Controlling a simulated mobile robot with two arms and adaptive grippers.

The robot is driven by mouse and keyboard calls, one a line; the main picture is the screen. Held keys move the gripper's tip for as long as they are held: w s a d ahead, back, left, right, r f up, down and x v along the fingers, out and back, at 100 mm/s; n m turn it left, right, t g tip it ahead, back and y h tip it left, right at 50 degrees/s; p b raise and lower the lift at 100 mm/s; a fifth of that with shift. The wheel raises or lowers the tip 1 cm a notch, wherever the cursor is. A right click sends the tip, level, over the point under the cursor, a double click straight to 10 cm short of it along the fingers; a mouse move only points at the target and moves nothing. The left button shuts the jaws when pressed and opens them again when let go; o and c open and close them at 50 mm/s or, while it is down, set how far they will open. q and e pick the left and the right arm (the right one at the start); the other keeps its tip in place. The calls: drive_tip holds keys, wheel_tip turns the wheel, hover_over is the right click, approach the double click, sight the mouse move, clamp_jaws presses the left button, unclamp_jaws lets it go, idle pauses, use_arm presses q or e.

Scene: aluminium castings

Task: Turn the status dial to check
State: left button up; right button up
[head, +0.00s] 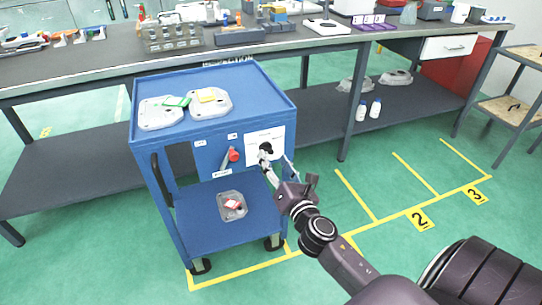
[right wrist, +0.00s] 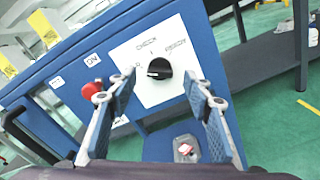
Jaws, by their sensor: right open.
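The status dial is a black round knob (right wrist: 159,68) on a white panel (right wrist: 148,95) on the blue cart's front. The panel reads "CHECK" at upper left and "READY" at upper right of the knob; another label is mostly hidden by a finger. A pale mark shows on the knob's left side; I cannot tell surely which label it points to. In the head view the dial (head: 265,147) sits just beyond my right gripper (head: 268,164). My right gripper (right wrist: 160,82) is open, with its fingers on either side of the knob and no visible contact. My left gripper is not in view.
A red-knobbed lever (head: 234,155) sits left of the panel; it also shows in the right wrist view (right wrist: 91,90). A long workbench (head: 110,66) stands behind.

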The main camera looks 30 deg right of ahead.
sight(269, 151)
drive_tip(key=shift+x, duration=1.55)
drive_tip(key=shift+a, duration=0.1)
drive_tip(key=c, duration=1.1)
drive_tip(key=shift+c, duration=0.2)
